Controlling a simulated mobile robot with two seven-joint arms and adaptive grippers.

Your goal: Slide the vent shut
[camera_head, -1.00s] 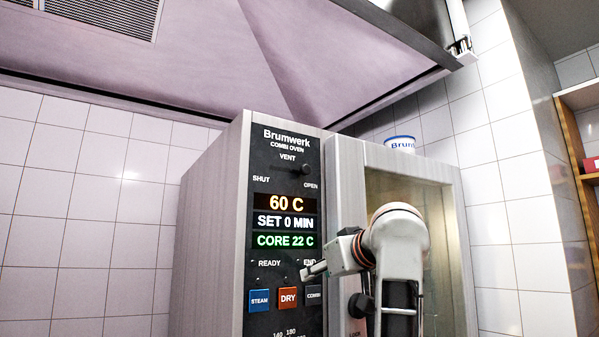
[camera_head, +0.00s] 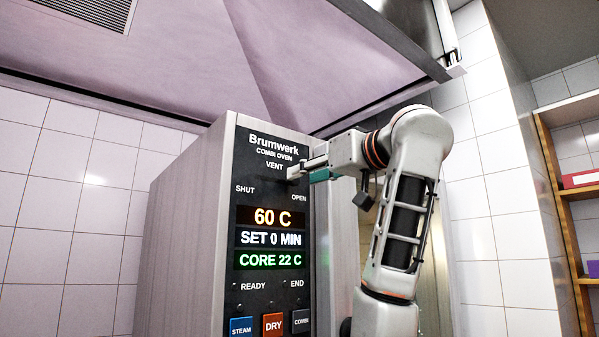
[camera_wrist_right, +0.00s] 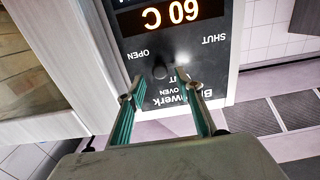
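The vent control is a small dark knob on the black panel of the Brumwerk combi oven (camera_head: 190,230). In the right wrist view, which shows the panel upside down, the vent knob (camera_wrist_right: 160,71) sits nearer the OPEN label than the SHUT label. My right gripper (camera_wrist_right: 161,94) is open, its two fingers apart on either side of the knob's line; the knob appears just beyond the tips. In the head view my right gripper (camera_head: 295,172) reaches the panel from the right beside VENT and mostly hides the knob. Contact cannot be told. My left gripper is not in view.
The display (camera_head: 270,239) reads 60 C, SET 0 MIN and CORE 22 C. STEAM, DRY and COMBI buttons sit below. A sloped hood (camera_head: 190,60) hangs above the oven. Shelves (camera_head: 560,190) stand at the far right.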

